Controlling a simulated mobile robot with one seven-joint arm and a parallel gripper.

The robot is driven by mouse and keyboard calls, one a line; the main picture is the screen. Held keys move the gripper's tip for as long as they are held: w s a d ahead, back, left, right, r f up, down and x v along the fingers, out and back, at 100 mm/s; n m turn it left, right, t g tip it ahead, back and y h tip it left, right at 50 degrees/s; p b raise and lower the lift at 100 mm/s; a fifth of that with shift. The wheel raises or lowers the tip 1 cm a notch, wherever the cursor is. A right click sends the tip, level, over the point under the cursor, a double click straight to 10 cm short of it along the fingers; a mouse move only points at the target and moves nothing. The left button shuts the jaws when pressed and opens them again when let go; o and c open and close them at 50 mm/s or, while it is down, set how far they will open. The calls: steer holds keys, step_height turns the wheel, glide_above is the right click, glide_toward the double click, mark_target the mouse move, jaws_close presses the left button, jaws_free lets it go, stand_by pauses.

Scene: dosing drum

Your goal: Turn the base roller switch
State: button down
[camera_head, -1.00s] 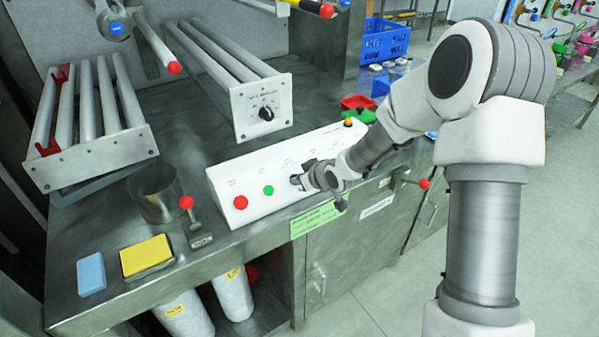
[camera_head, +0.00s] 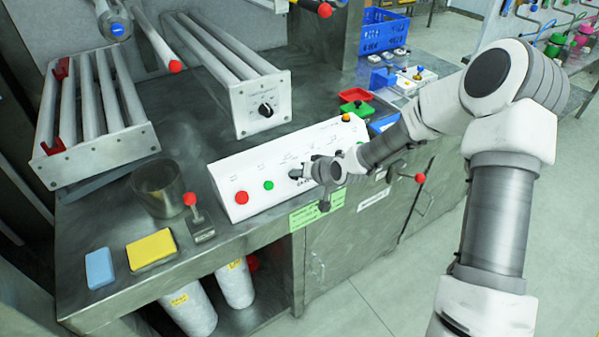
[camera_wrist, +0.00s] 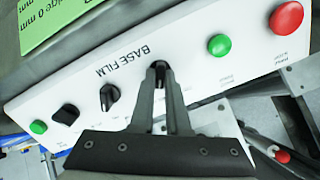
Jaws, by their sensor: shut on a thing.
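A white sloped control panel (camera_head: 262,168) stands along the front edge of the steel bench. In the wrist view the panel (camera_wrist: 190,40) has "BASE FILM" printed on it, and a small black switch (camera_wrist: 157,66) sits beside that print. My gripper (camera_wrist: 160,72) is shut on this black switch, its fingers mostly covering it, so its exact angle is hard to read. In the head view my gripper (camera_head: 300,173) reaches the panel's middle from the right.
The panel also carries a red button (camera_wrist: 286,17), a green button (camera_wrist: 219,45) and another black knob (camera_wrist: 109,96). A red-tipped lever (camera_head: 191,200) stands left of the panel, and another red ball handle (camera_head: 420,178) sticks out to the right. A roller rack (camera_head: 265,106) stands behind.

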stand_by(0.4)
steer(key=c, duration=0.9)
jaws_free()
steer(key=shift+f, duration=0.1)
steer(key=p+v, duration=0.4)
steer(key=v, duration=1.3)
steer(key=shift+s, duration=0.15)
